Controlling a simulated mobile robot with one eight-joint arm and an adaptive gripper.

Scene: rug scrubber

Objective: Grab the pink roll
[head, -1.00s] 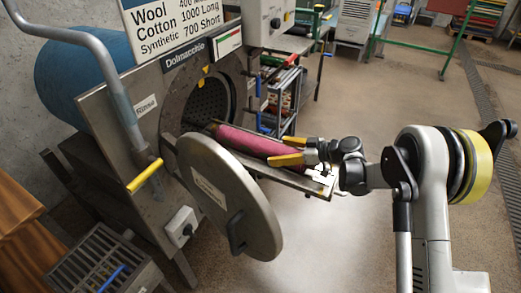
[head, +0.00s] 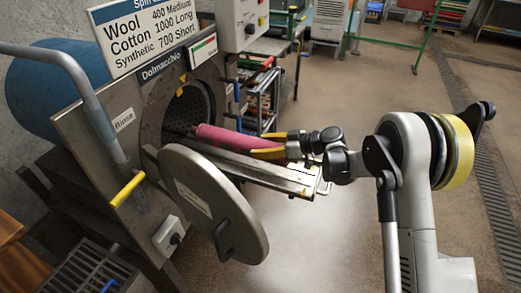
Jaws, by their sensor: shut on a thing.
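The pink roll (head: 228,139) is a long cylinder at the mouth of the round drum opening, above the metal trough (head: 262,174) that sticks out of the machine. Its far end is near the drum. My gripper (head: 268,146), with yellow fingers, is shut on the near end of the roll and partly hides it. The roll appears slightly raised off the trough, with more of the trough's bare metal showing below it. Whether its far end still touches the trough is unclear.
The round metal door (head: 213,205) hangs open in front of the trough. A bent handle with a yellow grip (head: 128,189) stands at left. A rack of items (head: 262,100) stands behind the roll.

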